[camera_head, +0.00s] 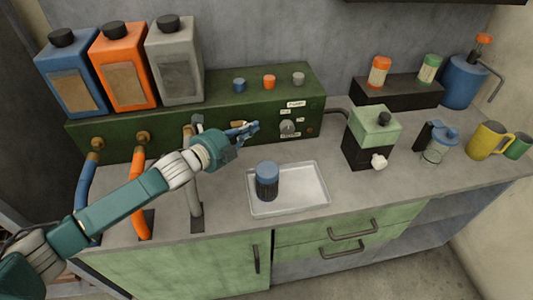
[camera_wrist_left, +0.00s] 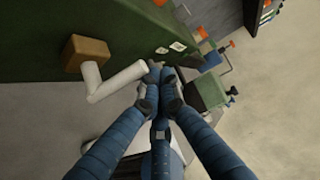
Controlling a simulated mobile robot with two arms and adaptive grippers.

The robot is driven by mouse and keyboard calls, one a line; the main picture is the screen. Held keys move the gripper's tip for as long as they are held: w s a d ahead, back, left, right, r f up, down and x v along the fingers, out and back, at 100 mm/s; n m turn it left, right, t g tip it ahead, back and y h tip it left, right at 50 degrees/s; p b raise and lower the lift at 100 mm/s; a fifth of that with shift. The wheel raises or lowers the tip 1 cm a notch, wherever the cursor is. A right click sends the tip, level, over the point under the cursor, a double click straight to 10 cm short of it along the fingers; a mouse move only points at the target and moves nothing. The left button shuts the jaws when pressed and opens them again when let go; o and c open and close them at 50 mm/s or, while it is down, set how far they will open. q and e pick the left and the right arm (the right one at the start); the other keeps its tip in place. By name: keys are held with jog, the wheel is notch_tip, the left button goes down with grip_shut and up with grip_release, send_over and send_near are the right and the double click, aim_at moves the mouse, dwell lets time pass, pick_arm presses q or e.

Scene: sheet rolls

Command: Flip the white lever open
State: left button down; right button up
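A brass fitting with a pale upright part (camera_head: 198,118) sits on the front of the green box, partly behind my left arm. In the left wrist view, a white bent rod (camera_wrist_left: 120,82) comes out of a brown block (camera_wrist_left: 87,52) on the green panel. It looks like the white lever, though it could be a pipe. My left gripper (camera_head: 254,127) is in front of the green box, to the right of that fitting. Its blue fingers (camera_wrist_left: 160,80) come together at the tips, by the rod's end. I cannot tell whether they touch it. My right gripper is out of view.
The green box (camera_head: 230,112) carries a grey knob (camera_head: 287,128) and labels. A metal tray (camera_head: 305,190) with a blue-topped dark jar (camera_head: 267,185) lies below my gripper. A green-and-black machine (camera_head: 370,138) stands to the right. Blue and orange hoses (camera_head: 139,190) hang at left.

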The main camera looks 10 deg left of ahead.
pick_arm(q)
jog(key=a+n+t+h+b, duration=0.1)
jog(key=b, duration=0.1)
jog(key=a+n+t+b, duration=0.1)
jog(key=b, duration=0.2)
jog(key=shift+s+a+r+h, duration=0.2)
jog(key=shift+s+h, duration=0.15)
jog(key=shift+h, duration=0.05)
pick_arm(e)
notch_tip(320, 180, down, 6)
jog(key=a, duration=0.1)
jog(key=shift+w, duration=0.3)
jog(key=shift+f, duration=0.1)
pick_arm(q)
jog(key=shift+a, duration=0.1)
